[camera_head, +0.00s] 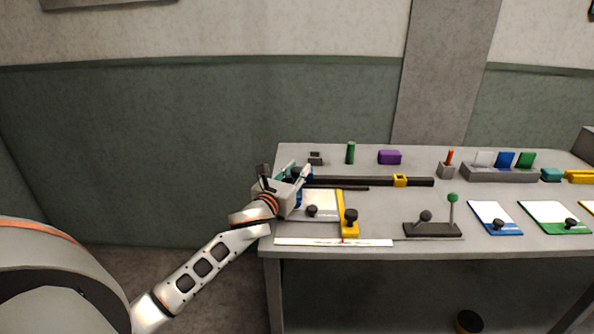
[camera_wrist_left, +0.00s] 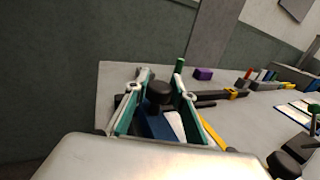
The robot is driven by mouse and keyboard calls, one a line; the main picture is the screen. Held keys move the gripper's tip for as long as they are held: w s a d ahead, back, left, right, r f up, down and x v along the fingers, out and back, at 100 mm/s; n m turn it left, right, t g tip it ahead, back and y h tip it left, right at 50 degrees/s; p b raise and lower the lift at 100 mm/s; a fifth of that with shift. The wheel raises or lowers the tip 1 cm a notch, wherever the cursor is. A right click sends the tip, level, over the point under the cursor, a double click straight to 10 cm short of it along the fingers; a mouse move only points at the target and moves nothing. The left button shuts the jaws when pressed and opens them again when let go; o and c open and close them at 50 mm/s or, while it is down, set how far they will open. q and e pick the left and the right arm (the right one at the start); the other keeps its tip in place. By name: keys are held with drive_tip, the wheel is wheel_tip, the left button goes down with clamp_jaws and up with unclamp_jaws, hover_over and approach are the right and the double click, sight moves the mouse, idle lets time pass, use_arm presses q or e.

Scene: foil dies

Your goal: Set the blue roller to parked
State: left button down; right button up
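The blue roller, a blue block (camera_wrist_left: 157,124) with a black knob (camera_wrist_left: 158,93) on top, is at the left end of the bench in the left wrist view. In the head view only a little blue (camera_head: 298,197) shows beside my left gripper (camera_head: 299,176), which hides most of it. The left gripper is open, its teal-lined fingers (camera_wrist_left: 160,82) standing on either side of the black knob. A small gap seems to show between the fingers and the knob. My right gripper is in neither view.
A dark rail (camera_head: 360,182) with a yellow piece (camera_head: 400,181) runs behind. A white plate (camera_head: 325,203) with a yellow bar (camera_head: 347,220) lies to the right.

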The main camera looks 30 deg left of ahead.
use_arm(q)
drive_tip(key=w+d+p, duration=0.1)
drive_tip(key=w+d, duration=0.6)
drive_tip(key=d, duration=0.5)
drive_tip(key=shift+w+p, duration=0.2)
drive_tip(key=shift+p, duration=0.15)
drive_tip(key=c, duration=1.7)
unclamp_jaws()
drive_tip(key=s, duration=0.4)
drive_tip(key=s+d, duration=0.1)
drive_tip(key=s, duration=0.7)
drive_tip(key=shift+d, duration=0.4)
